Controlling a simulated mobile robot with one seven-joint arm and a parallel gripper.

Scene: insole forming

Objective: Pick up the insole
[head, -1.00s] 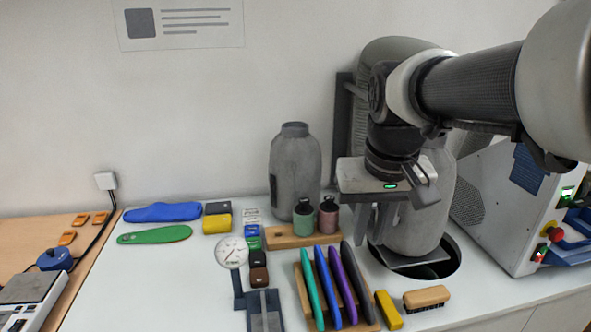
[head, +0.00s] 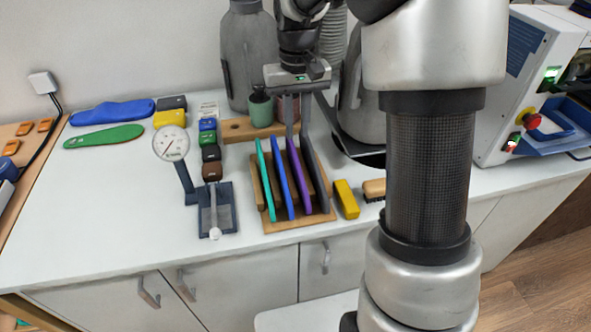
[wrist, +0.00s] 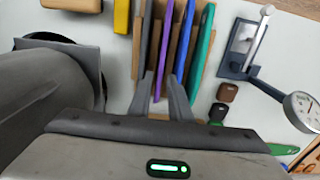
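Several thin insoles stand on edge in a wooden rack (head: 288,224): teal (head: 265,180), blue (head: 281,177), purple (head: 298,176) and dark grey (head: 314,172). A green insole (head: 104,136) lies flat at the table's left, in front of a thicker blue insole-shaped piece (head: 112,111). The task does not say which insole. My gripper (head: 296,125) points down at the rack's far end. In the wrist view my gripper (wrist: 160,77) has its fingers apart, and the purple insole (wrist: 165,40) shows between them. Whether they touch it I cannot tell.
A dial gauge (head: 171,144) stands left of the rack. A wooden stand with a green bottle (head: 261,108) is close behind it. A yellow block (head: 346,199) and a brush (head: 374,189) lie to the right. The table's front left is clear.

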